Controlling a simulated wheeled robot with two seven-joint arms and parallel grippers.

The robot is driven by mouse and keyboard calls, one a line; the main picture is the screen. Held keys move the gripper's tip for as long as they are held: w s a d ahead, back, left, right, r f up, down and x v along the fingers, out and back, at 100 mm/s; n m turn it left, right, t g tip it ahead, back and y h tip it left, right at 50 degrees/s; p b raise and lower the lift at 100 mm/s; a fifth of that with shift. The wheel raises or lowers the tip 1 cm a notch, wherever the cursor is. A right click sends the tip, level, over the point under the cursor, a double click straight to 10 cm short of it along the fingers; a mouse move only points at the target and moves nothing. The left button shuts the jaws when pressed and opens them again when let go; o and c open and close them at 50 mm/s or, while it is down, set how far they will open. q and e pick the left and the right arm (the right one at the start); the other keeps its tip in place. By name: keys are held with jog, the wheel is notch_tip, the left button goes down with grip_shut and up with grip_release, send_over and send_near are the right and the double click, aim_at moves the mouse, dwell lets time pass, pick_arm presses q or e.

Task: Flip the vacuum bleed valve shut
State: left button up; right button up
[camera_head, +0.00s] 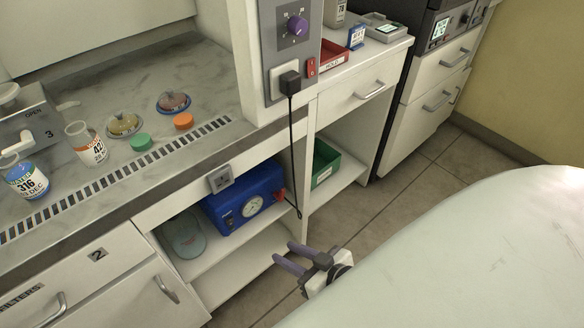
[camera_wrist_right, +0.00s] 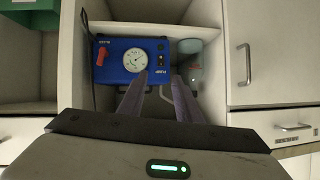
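The blue vacuum unit (camera_head: 245,198) sits on the upper shelf of the open bay under the bench, with a round white gauge (camera_head: 252,205) on its front. The red bleed valve lever (camera_head: 281,194) is at its right end; it also shows in the right wrist view (camera_wrist_right: 101,56), at the left there, standing out from the blue face. My right gripper (camera_head: 285,252) is in front of the bay, open and empty, apart from the unit. In the right wrist view its fingers (camera_wrist_right: 160,83) point toward the unit, off to the gauge's right, away from the lever. My left gripper is not in view.
A grey-green round-ended object (camera_head: 186,238) lies beside the unit. A black cord (camera_head: 292,150) hangs from the socket past the unit's lever end. A green bin (camera_head: 324,163) stands in the adjacent bay. Bottles and dishes stand on the bench above. The floor before the bays is clear.

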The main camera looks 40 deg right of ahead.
jog(key=w+d+f+m+t+b, duration=0.1)
jog(key=w+d+f+t+b, duration=0.2)
jog(key=w+d+f+b, duration=0.5)
jog(key=m+t+h+b, duration=0.1)
jog(key=t+h+b, duration=0.15)
jog(key=b, duration=0.45)
send_near(284, 192)
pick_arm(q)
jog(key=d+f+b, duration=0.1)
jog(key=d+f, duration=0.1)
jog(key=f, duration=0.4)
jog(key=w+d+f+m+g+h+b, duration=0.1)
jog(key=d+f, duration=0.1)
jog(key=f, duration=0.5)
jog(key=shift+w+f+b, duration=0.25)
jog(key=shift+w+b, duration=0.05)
pick_arm(e)
jog(key=shift+m+t+y, duration=0.25)
jog(key=shift+m+y, duration=0.05)
jog(key=shift+y, duration=0.15)
jog(key=w, duration=0.8)
jog(key=shift+w+f, duration=0.15)
jog(key=shift+w, duration=0.2)
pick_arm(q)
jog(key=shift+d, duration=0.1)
